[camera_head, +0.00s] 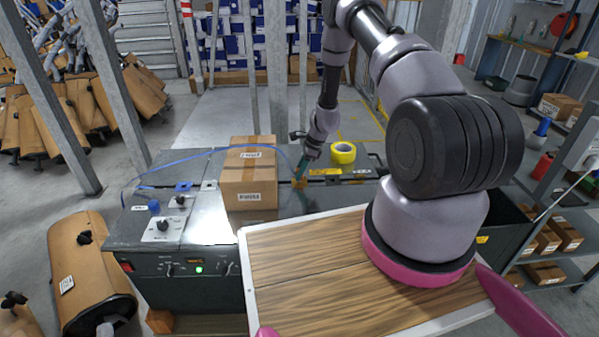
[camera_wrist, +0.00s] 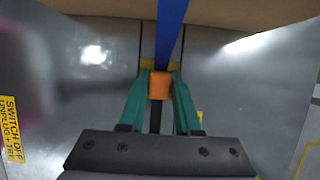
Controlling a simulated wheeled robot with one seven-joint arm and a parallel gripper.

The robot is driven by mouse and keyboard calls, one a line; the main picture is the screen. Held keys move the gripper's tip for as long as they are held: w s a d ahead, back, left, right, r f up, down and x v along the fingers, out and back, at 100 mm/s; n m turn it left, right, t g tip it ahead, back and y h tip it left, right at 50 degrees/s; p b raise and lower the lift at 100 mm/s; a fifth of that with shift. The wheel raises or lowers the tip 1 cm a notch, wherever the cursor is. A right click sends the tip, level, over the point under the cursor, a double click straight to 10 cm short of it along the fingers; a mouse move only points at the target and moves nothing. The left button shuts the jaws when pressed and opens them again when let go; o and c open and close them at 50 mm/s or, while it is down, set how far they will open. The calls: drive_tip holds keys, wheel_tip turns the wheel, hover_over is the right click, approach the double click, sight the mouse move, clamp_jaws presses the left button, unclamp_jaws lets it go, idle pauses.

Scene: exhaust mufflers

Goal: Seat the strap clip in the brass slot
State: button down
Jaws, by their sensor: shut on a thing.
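My gripper (camera_wrist: 160,84) has teal fingers shut on the orange strap clip (camera_wrist: 160,88). A blue strap (camera_wrist: 171,30) runs from the clip up to the top edge of the wrist view. A brass-coloured strip (camera_wrist: 148,48) shows on both sides of the strap, just beyond the fingertips; it looks like the brass slot, but the strap and clip hide its middle. In the head view my gripper (camera_head: 301,175) points down at the machine top, right of the carton (camera_head: 250,180). I cannot tell whether the clip touches the slot.
The blue strap arches over the carton on the grey strapping machine (camera_head: 190,225). A yellow tape roll (camera_head: 343,152) lies behind my gripper. A wooden board with a pale rim (camera_head: 300,265) is in front.

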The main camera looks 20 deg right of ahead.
drive_tip(key=shift+f, duration=0.4)
drive_tip(key=c, duration=0.5)
unclamp_jaws()
drive_tip(key=shift+r, duration=0.1)
drive_tip(key=v, duration=1)
drive_tip(key=shift+d+r, duration=0.1)
drive_tip(key=shift+r, duration=0.2)
